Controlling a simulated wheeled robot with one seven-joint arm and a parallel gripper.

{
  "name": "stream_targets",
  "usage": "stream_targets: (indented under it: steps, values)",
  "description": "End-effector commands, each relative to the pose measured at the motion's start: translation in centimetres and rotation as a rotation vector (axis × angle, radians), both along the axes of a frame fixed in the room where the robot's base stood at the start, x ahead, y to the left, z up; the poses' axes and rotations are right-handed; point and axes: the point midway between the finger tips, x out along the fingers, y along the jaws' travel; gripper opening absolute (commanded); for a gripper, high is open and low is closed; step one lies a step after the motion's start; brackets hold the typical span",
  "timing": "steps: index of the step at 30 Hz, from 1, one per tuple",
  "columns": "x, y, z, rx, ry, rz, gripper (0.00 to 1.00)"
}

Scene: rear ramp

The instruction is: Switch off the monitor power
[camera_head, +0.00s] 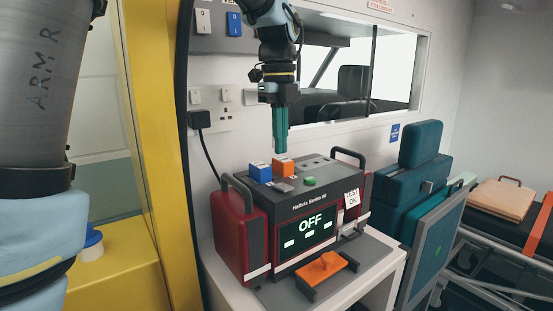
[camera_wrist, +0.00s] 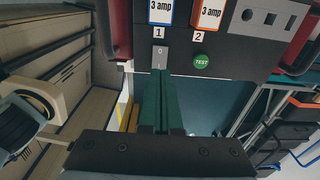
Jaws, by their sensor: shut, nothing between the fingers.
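The monitor (camera_head: 310,212) is a dark box with red sides on a white stand, and its screen (camera_head: 308,232) reads "OFF". On its top are a blue block (camera_head: 260,171), an orange block (camera_head: 283,167) and a green button (camera_head: 309,181). In the wrist view, a small grey switch (camera_wrist: 159,57) marked 0 lies below label 1, left of the green TEST button (camera_wrist: 201,62). My gripper (camera_head: 280,150), with green fingers, is shut and empty, pointing down over the monitor's top. In the wrist view its fingertips (camera_wrist: 160,73) are close to the grey switch; contact cannot be told.
An orange paddle (camera_head: 322,268) lies in front of the monitor. A black plug and cable (camera_head: 201,120) hang on the wall behind left. A yellow post (camera_head: 152,130) stands left, and a teal seat (camera_head: 410,190) stands right.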

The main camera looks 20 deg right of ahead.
Motion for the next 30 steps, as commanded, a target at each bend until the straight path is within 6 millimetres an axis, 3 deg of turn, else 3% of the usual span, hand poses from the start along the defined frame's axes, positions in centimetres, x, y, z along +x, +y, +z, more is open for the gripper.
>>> stream_targets:
  steps: [6,12,30]
  values:
    - [0.2,0.0,4.1,-0.003,-0.004,0.001,0.0]
    - [0.3,0.0,6.2,-0.002,-0.002,0.001,0.0]
    - [0.3,0.1,6.7,-0.002,-0.002,0.001,0.0]
